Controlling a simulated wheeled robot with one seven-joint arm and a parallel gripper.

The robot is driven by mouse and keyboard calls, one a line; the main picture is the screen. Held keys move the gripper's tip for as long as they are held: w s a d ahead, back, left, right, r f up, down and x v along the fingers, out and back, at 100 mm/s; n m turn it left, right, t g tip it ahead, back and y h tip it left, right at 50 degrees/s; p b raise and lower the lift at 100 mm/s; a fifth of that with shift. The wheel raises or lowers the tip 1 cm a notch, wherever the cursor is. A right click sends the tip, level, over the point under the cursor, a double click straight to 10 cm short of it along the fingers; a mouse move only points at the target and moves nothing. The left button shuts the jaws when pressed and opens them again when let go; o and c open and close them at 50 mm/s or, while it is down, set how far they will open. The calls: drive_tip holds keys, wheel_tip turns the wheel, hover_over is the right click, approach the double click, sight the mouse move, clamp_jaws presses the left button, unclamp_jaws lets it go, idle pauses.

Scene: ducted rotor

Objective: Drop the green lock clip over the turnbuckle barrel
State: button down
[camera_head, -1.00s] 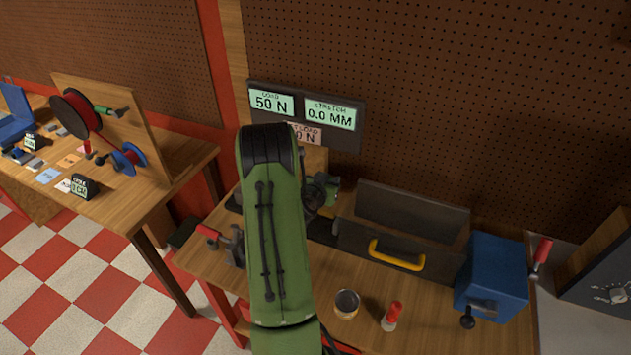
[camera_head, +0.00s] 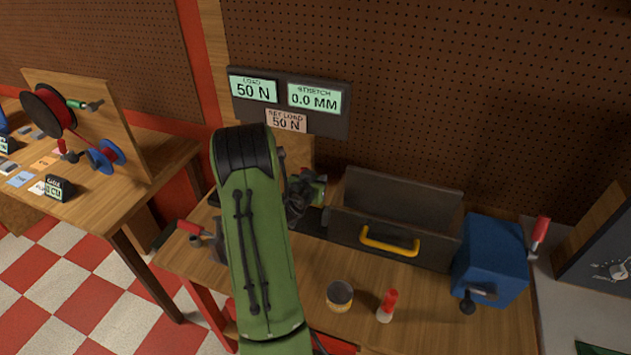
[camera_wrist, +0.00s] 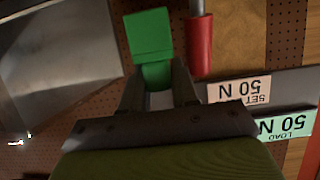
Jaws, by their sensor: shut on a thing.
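The green lock clip (camera_wrist: 150,38) is a bright green block-like piece at the top of the wrist view. My gripper (camera_wrist: 156,84) is shut on its lower part. The clip is held out beyond the fingertips. A red cylinder (camera_wrist: 200,47) with a grey rod stands just right of the clip in the wrist view, apart from it in the picture. I cannot tell whether it is the turnbuckle barrel. In the head view my green arm covers part of the bench, and my gripper (camera_head: 304,196) shows only partly behind it. I cannot make out the turnbuckle there.
A dark open box (camera_head: 400,215) with a yellow handle stands right of my gripper. A blue vise-like block (camera_head: 490,260) is at the bench's right end. A tin (camera_head: 339,295) and a red-topped bottle (camera_head: 388,304) stand in front. Readouts (camera_head: 288,100) show load 50 N, stretch 0.0 mm.

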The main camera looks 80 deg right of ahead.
drive_tip(key=shift+f+b, duration=2.5)
drive_tip(key=shift+b, duration=0.2)
drive_tip(key=shift+f+b, duration=0.15)
drive_tip(key=shift+b, duration=0.35)
drive_tip(key=c, duration=0.8)
unclamp_jaws()
drive_tip(key=shift+w, duration=0.1)
drive_tip(key=shift+a, duration=0.2)
drive_tip(key=b+v, duration=0.4)
drive_tip(key=v, duration=1.1)
drive_tip(key=shift+a+r, duration=0.1)
drive_tip(key=shift+r, duration=0.1)
